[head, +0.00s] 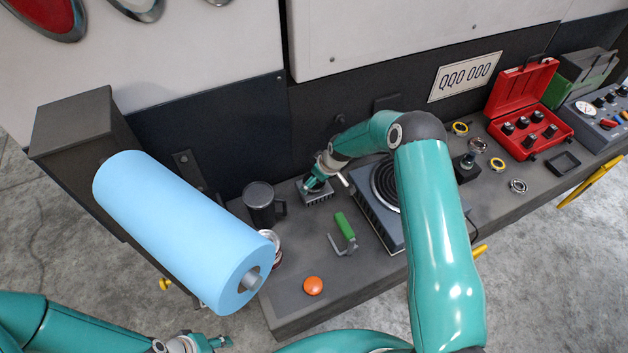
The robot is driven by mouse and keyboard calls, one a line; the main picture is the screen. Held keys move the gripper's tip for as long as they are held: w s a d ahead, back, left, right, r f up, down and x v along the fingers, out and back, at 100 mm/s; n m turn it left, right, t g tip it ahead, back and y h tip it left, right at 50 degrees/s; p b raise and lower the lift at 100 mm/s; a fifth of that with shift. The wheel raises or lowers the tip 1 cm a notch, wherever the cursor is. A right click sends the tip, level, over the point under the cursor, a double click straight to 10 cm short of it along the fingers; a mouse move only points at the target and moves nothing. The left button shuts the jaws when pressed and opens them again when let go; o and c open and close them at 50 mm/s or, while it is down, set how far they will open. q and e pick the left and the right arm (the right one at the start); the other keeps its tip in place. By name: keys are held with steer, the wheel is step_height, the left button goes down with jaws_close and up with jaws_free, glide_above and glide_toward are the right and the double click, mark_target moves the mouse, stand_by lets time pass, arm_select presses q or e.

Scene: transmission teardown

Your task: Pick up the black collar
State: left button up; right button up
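My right gripper (315,184) points down at a small grey slotted block (318,198) on the bench, beside a dark mug. A dark part shows at its fingertips, but it is too small and covered to tell if it is the black collar or if the fingers are shut on it. I cannot pick out the black collar for certain elsewhere. My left gripper (217,343) is low at the bottom edge, away from the bench items, its fingers too small to read.
A dark mug (260,204), green-handled tool (345,228), orange button (313,286) and hot plate (366,208) stand near the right gripper. A blue roll (180,230) sticks out at left. Rings, a black tray (563,163) and an open red case (530,110) lie at right.

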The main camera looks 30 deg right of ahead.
steer(key=c, duration=1.5)
steer(key=shift+c, duration=0.4)
steer(key=shift+w+r, duration=0.1)
steer(key=shift+r, duration=0.05)
